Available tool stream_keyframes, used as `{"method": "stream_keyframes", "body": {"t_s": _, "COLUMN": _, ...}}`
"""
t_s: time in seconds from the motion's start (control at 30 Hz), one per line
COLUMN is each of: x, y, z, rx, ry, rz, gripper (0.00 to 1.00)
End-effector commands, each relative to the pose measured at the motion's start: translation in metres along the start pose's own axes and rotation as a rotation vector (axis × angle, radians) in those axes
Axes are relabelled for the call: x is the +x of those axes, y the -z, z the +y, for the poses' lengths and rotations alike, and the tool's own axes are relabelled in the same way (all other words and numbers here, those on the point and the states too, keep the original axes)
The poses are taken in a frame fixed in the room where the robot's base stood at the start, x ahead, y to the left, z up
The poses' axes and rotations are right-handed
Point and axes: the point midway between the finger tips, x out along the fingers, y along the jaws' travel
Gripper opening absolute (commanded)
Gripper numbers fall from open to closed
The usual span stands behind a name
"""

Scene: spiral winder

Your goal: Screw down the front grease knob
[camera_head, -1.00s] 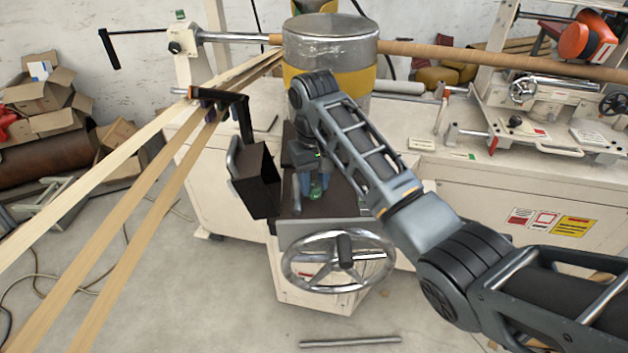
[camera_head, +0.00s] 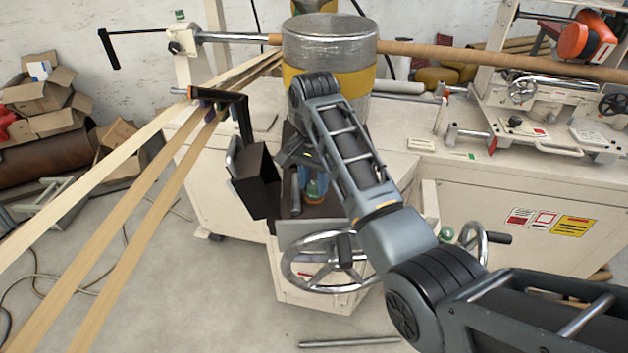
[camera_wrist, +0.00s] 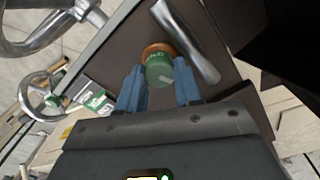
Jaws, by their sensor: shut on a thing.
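A green knob (camera_wrist: 158,75) with an orange-brown collar sits on a dark brown plate (camera_wrist: 118,42) in the wrist view. My gripper (camera_wrist: 160,68) has its two blue fingers on either side of the knob and is shut on it. In the head view, my gripper (camera_head: 313,184) is low over the dark plate, behind the front handwheel (camera_head: 338,262). The held knob is mostly hidden there by the fingers and my arm. A second green knob (camera_head: 447,233) shows to the right, beside another handwheel (camera_head: 473,241).
A metal bar (camera_wrist: 187,40) lies close beside the held knob in the wrist view. A wrapped cylinder (camera_head: 330,45) rises behind my arm. The floor in front is mostly clear.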

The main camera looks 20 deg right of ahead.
Motion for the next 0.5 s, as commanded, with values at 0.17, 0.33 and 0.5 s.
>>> {"method": "stream_keyframes", "body": {"t_s": 0.17, "x": -0.0023, "y": 0.0005, "z": -0.0014, "rx": 0.111, "ry": 0.005, "rz": 0.004, "gripper": 0.04}}
{"method": "stream_keyframes", "body": {"t_s": 0.33, "x": -0.0025, "y": 0.0011, "z": -0.001, "rx": 0.183, "ry": 0.005, "rz": 0.005, "gripper": 0.04}}
{"method": "stream_keyframes", "body": {"t_s": 0.5, "x": -0.0026, "y": 0.0012, "z": -0.0011, "rx": 0.221, "ry": 0.005, "rz": 0.004, "gripper": 0.04}}
